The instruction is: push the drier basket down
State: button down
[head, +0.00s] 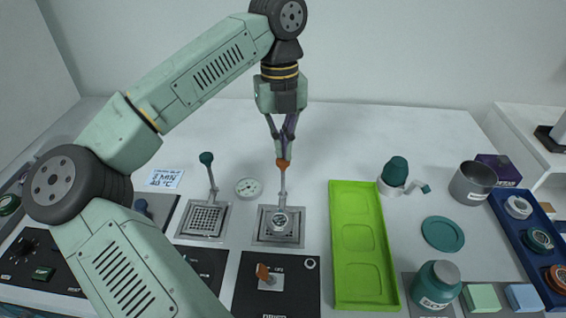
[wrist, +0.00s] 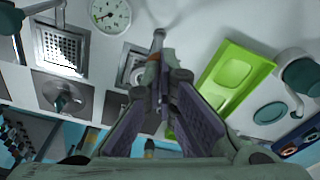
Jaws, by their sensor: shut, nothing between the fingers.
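The drier basket (head: 278,236) is a square metal tray in the table, behind the panel lettered drier. A small round part (head: 281,221) sits on it. Its upright rod has an orange knob (head: 283,163) on top. My gripper (head: 284,154) points down with its fingertips at the knob, seemingly touching its top. The fingers are shut with nothing between them. How deep the basket sits is hard to tell.
A second basket (head: 205,218) with a green-knobbed rod (head: 207,158) stands to the left, with a round dial (head: 249,187) between. A green tray (head: 361,245) lies close on the right. An orange lever (head: 265,273) is on the front panel. The table behind is clear.

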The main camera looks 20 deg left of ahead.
aim_at(282, 169)
jog(key=shift+f, duration=0.3)
notch_tip(282, 169, down, 7)
jog(key=b, duration=0.5)
jog(key=shift+r, duration=0.5)
jog(key=shift+w+a+r, duration=0.15)
jog(key=shift+w, duration=0.05)
jog(key=shift+w+a+r+p, duration=0.4)
jog(key=shift+w+a+p, duration=0.25)
jog(key=shift+w, duration=0.2)
jog(key=shift+w+a, duration=0.1)
jog(key=shift+w, duration=0.05)
